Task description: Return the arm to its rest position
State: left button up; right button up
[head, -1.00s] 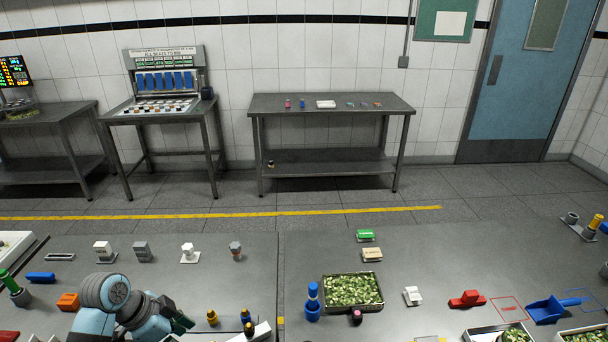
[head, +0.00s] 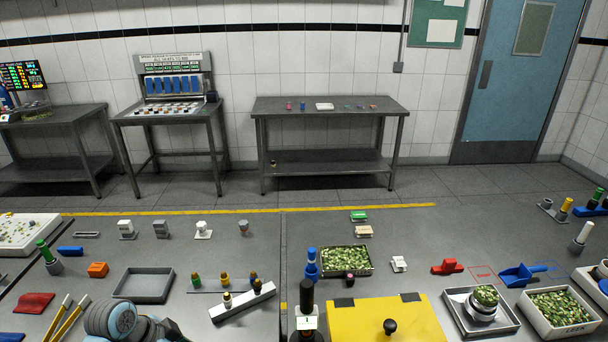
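My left arm (head: 112,320) comes in at the bottom left of the head view, low over the front of the grey table. Its gripper (head: 174,332) is partly cut off by the bottom edge. It is dark and small here, and I cannot tell whether its fingers are open or shut. Nothing is seen held in it. An empty grey tray (head: 144,285) lies just beyond the arm. My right arm and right gripper are not in view.
A white rack (head: 242,302) and several small dark bottles with yellow or green parts stand right of the arm. An orange block (head: 98,269) and a red cloth-like piece (head: 34,303) lie to its left. A yellow panel (head: 375,322) and a leaf-filled tray (head: 345,273) are farther right.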

pick_arm(q)
jog(key=s+f+n+t+y, duration=0.15)
jog(key=s+n, duration=0.35)
jog(key=s, duration=0.5)
jog(key=s+f+n+y, duration=0.3)
jog(key=s+n, duration=0.2)
jog(key=s, duration=0.5)
notch_tip(320, 180, down, 22)
jog(key=s+a+g+b, duration=0.1)
jog(key=s+g+b, duration=0.1)
jog(key=s+f+b, duration=0.2)
jog(key=s+f, duration=1.1)
jog(key=shift+s+a+f+g, duration=0.35)
jog(key=shift+a+f, duration=0.05)
jog(key=shift+a, duration=0.05)
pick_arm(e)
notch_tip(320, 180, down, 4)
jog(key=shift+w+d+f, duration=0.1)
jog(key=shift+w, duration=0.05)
pick_arm(q)
jog(key=shift+h, duration=0.25)
